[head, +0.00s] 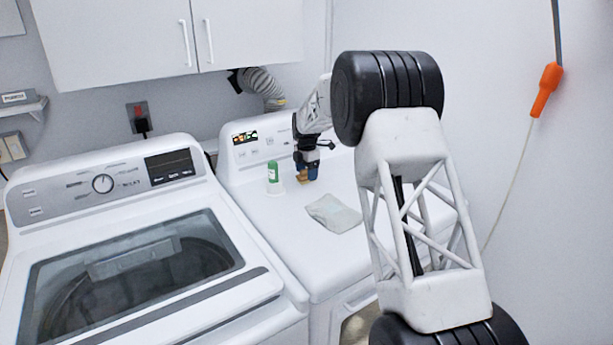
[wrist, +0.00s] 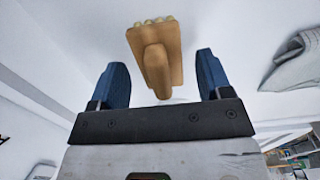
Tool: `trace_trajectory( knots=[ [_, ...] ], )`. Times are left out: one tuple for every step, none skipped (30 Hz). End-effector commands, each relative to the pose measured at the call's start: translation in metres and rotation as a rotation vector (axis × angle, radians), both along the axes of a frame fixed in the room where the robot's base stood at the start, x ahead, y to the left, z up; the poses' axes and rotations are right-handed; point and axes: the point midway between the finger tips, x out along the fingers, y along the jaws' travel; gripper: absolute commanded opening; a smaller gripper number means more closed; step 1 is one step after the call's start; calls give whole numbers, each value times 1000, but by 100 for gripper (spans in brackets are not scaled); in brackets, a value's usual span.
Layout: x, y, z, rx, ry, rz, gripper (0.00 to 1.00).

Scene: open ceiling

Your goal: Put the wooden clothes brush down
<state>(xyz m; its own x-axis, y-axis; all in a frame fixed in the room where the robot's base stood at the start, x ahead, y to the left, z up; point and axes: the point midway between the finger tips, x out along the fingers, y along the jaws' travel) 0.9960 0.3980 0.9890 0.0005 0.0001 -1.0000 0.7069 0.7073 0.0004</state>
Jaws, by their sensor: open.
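The wooden clothes brush (wrist: 156,57) is tan with a handle and a row of pale round tips along its far edge. In the wrist view it lies between and beyond my gripper's (wrist: 162,80) two blue fingers, with white gaps showing on both sides. In the head view the brush (head: 304,178) is a small tan patch on the white dryer top (head: 285,215), below my gripper (head: 307,170). The gripper is open, and neither finger visibly touches the brush. Most of the brush is hidden by the gripper in the head view.
A green and white bottle (head: 273,174) stands just left of the brush. A folded grey-white cloth (head: 333,213) lies to the right and nearer; it also shows in the wrist view (wrist: 292,66). The dryer's control panel (head: 262,140) rises behind. The dryer's front top is clear.

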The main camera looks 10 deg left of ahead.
Motion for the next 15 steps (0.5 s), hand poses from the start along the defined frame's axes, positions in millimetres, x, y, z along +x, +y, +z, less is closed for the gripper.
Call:
trace_trajectory(
  knots=[
    [0,0,7,0,-1,0,72],
    [0,0,12,1,-1,0,72],
    [0,0,18,0,-1,0,72],
    [0,0,22,1,-2,0,72],
    [0,0,27,1,-2,0,72],
    [0,0,33,1,-2,0,72],
    [0,0,38,1,-1,0,72],
    [0,0,43,1,-1,0,72],
    [0,0,49,0,-1,0,72],
    [0,0,54,0,-1,0,72],
    [0,0,59,1,-1,0,72],
    [0,0,65,1,-1,0,72],
    [0,0,70,0,-1,0,72],
    [0,0,74,0,-1,0,72],
    [0,0,79,1,-1,0,72]
  ],
)
